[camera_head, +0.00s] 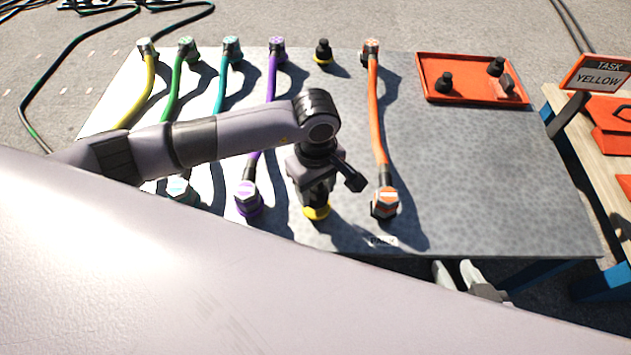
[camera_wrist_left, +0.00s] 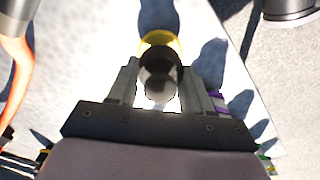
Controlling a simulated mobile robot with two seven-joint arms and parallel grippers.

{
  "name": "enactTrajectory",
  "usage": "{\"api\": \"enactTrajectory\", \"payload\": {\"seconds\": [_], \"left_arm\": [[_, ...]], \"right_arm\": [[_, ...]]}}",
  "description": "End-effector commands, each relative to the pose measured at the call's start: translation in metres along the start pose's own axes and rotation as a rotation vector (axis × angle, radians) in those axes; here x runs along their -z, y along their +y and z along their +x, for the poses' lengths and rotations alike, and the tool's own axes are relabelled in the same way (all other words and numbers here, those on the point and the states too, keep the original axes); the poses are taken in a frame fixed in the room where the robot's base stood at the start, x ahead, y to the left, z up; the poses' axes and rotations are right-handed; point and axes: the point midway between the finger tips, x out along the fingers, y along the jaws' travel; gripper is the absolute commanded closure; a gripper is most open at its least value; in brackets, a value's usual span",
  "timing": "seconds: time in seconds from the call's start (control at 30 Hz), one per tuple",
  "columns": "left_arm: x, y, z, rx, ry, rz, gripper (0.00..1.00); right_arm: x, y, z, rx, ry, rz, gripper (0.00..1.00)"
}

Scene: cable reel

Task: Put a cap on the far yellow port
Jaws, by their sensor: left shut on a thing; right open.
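The far yellow port (camera_head: 324,63) stands in the back row between the purple and orange cable ends, with a black cap (camera_head: 323,48) upright on it. A second yellow port (camera_head: 316,212) is in the front row, between the purple and orange connectors. My left gripper (camera_head: 316,190) points down over this front port, shut on a black cap (camera_wrist_left: 159,72). In the left wrist view the front port's yellow ring (camera_wrist_left: 160,40) shows right behind the cap; I cannot tell whether the cap is seated. My right gripper (camera_head: 454,271) is open and empty, below the table's front edge.
A red tray (camera_head: 468,97) at the back right holds several black pieces. Cables stand left of the yellow ports, and an orange cable (camera_head: 376,115) is close on the right. A sign reading YELLOW (camera_head: 600,73) stands at the right.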

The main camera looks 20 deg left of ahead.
Motion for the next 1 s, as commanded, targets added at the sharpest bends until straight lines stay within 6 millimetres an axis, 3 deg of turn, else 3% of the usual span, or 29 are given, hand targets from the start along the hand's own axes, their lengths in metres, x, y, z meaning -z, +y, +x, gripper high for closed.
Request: {"api": "enactTrajectory", "payload": {"seconds": [0.03, 0.23, 0.5, 1.0], "left_arm": [[0.001, 0.001, 0.009, -0.001, 0.002, 0.000, 0.87], [0.001, 0.000, 0.017, -0.001, 0.002, 0.000, 0.87], [0.001, 0.000, 0.018, -0.001, 0.002, 0.000, 0.87], [0.000, 0.000, 0.018, -0.002, 0.003, 0.000, 0.87]], "right_arm": [[0.000, -0.003, 0.004, 0.011, 0.015, 0.007, 0.57], [0.006, -0.009, 0.008, 0.035, 0.038, 0.025, 0.57], [0.013, -0.010, 0.008, 0.041, 0.051, 0.029, 0.57], [0.007, -0.010, 0.011, 0.040, 0.051, 0.028, 0.57]]}}
